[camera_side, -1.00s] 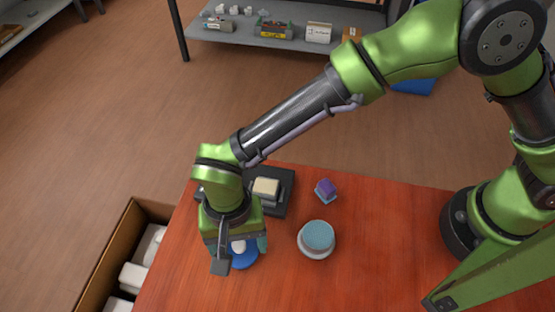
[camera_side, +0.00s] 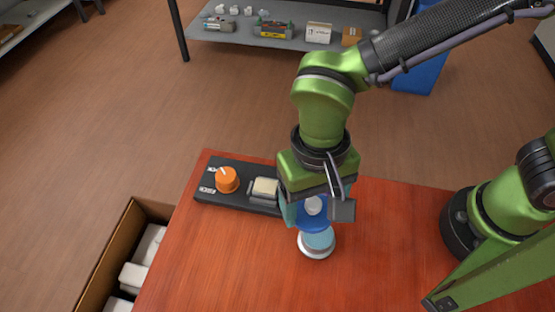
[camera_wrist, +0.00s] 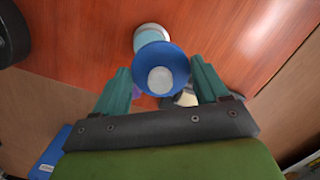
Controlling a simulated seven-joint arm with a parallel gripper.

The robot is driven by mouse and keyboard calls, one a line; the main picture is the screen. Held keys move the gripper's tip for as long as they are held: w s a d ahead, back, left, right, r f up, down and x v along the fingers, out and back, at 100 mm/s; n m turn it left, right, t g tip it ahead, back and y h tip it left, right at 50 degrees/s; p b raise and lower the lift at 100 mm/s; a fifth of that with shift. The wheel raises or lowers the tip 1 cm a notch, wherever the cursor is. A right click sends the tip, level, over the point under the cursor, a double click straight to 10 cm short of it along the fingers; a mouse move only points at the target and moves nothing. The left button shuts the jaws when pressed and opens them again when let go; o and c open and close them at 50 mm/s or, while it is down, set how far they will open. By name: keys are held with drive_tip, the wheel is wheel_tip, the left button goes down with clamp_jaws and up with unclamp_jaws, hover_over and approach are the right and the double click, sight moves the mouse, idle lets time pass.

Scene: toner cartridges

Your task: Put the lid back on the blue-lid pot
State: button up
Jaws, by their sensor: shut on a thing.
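The blue lid (camera_side: 311,221) with a white knob is held by my gripper (camera_side: 314,207), which is shut on it. In the wrist view the lid (camera_wrist: 175,58) lies between the teal fingers of my gripper (camera_wrist: 160,78). The lid is in front of part of the pot in the side view. In the wrist view the pot (camera_wrist: 148,31) shows past the lid's far edge, so the two look offset. The exact gap between them cannot be told.
A black panel (camera_side: 238,194) with an orange knob (camera_side: 227,179) and a cream block (camera_side: 265,187) lies behind left. A purple object (camera_wrist: 145,101) is mostly hidden behind the lid. A box of white items (camera_side: 133,276) stands off the table's left edge. The front table is clear.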

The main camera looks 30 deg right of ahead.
sight(325, 211)
drive_tip(key=shift+s+d+f+n, duration=0.5)
drive_tip(key=shift+s+d+f, duration=0.2)
drive_tip(key=shift+d, duration=0.2)
drive_tip(key=shift+w+a+f, duration=0.1)
drive_tip(key=shift+f, duration=3.1)
drive_tip(key=shift+f, duration=0.15)
drive_tip(key=o, duration=1)
drive_tip(key=shift+o, duration=0.2)
drive_tip(key=shift+r, duration=2.55)
clamp_jaws()
